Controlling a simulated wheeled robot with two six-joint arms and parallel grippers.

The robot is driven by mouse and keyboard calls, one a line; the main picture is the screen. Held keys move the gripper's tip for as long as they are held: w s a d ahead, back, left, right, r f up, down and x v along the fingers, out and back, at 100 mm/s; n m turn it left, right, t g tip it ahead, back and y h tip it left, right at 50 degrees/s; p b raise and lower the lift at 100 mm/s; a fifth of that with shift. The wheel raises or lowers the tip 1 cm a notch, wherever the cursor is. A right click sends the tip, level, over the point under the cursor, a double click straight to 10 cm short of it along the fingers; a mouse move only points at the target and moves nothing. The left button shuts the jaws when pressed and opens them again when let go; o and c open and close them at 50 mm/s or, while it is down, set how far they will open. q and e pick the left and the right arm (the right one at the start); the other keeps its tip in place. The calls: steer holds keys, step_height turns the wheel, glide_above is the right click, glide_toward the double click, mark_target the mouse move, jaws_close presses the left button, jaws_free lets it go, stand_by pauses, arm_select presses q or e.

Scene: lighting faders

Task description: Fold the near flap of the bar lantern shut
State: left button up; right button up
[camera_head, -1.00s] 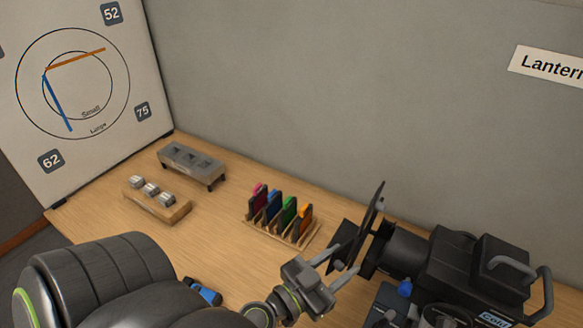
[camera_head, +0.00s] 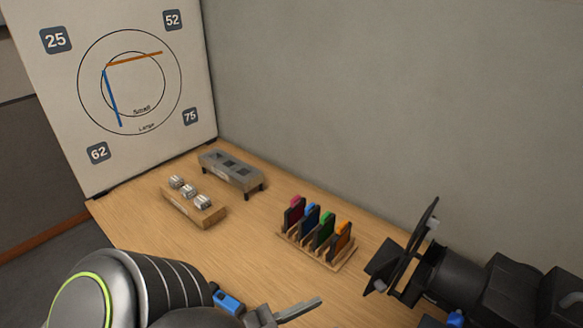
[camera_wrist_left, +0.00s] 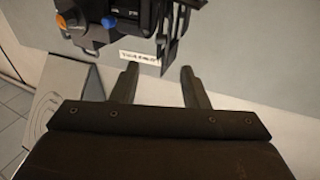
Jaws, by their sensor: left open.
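The black lantern (camera_head: 505,290) stands at the right of the head view, cut off by the frame edge. A tall thin black flap (camera_head: 418,240) stands out at its front. A smaller dark flap (camera_head: 383,256) sits left of it. I cannot tell for sure which is the near flap. My left gripper (camera_head: 290,308) is low in the head view, left of and apart from the flaps. In the left wrist view my left gripper (camera_wrist_left: 158,84) is open and empty, with dark flap panels (camera_wrist_left: 174,38) beyond its fingertips. My right gripper is not in view.
A wooden rack of coloured holders (camera_head: 318,250), a wooden block with light pieces (camera_head: 195,208) and a grey stand (camera_head: 232,170) are on the table (camera_head: 150,240). A dial board (camera_head: 120,90) stands behind at left. The lantern's orange knob (camera_wrist_left: 90,25) shows in the wrist view.

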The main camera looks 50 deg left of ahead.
arm_select(q)
steer(key=shift+s+a+f+b, duration=0.1)
steer(key=shift+s+a+b, duration=0.1)
steer(key=shift+s, duration=0.8)
steer(key=shift+s+a+f+b, duration=0.1)
steer(key=shift+s+a, duration=0.05)
steer(key=shift+s, duration=0.8)
steer(key=shift+r, duration=0.1)
